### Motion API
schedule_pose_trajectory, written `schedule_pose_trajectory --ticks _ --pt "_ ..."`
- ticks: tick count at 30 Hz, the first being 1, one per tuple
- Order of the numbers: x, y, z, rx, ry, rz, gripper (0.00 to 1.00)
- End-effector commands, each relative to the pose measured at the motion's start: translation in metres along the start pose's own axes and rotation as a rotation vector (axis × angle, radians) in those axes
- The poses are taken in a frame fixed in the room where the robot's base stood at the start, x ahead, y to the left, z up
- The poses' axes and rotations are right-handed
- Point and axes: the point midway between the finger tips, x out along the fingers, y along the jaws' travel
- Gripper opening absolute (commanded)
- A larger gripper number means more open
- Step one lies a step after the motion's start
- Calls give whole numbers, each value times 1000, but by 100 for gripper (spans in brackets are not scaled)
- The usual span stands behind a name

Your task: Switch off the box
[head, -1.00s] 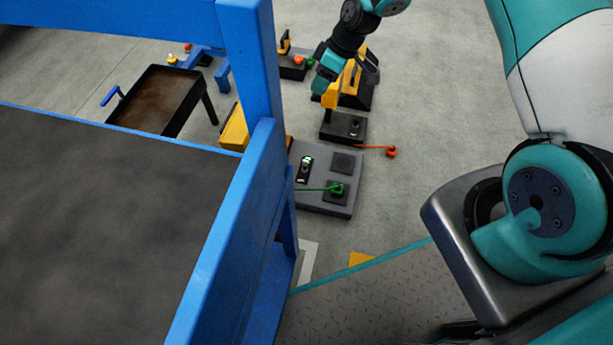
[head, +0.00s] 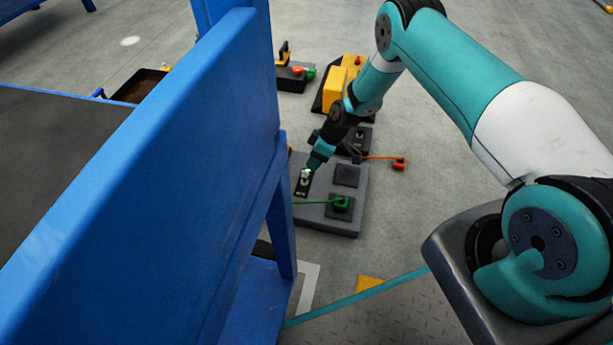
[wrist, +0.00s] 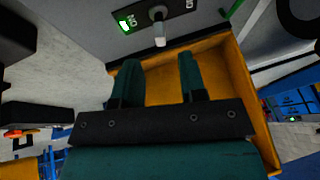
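The box is a low grey panel (head: 350,218) on the floor. A switch plate (head: 302,190) with a pale lever sits at its left side. In the wrist view the switch lever (wrist: 158,24) stands at the top centre, between an ON label with a lit green light (wrist: 124,25) and a second label partly cut off at the right. Which way the lever leans I cannot tell. My gripper (wrist: 158,60) is open and empty, its two teal fingers apart and just short of the lever. In the head view my gripper (head: 316,162) is over the switch.
A dark square pad (head: 347,175) and a green plug (head: 341,203) with a cable are on the panel. An orange plug (head: 399,163) lies right of it. A blue frame (head: 150,190) stands close on the left. A yellow open bin (wrist: 240,85) is behind my fingers.

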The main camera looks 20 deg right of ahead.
Motion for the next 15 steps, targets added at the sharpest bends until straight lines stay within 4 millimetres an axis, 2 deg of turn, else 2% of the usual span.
schedule_pose_trajectory --ticks 1,6,10,15 --pt "17 1 2 -3 0 -1 38" --pt "45 0 1 -2 0 0 38" --pt "56 0 1 0 0 0 38" --pt "61 0 0 0 0 0 38"
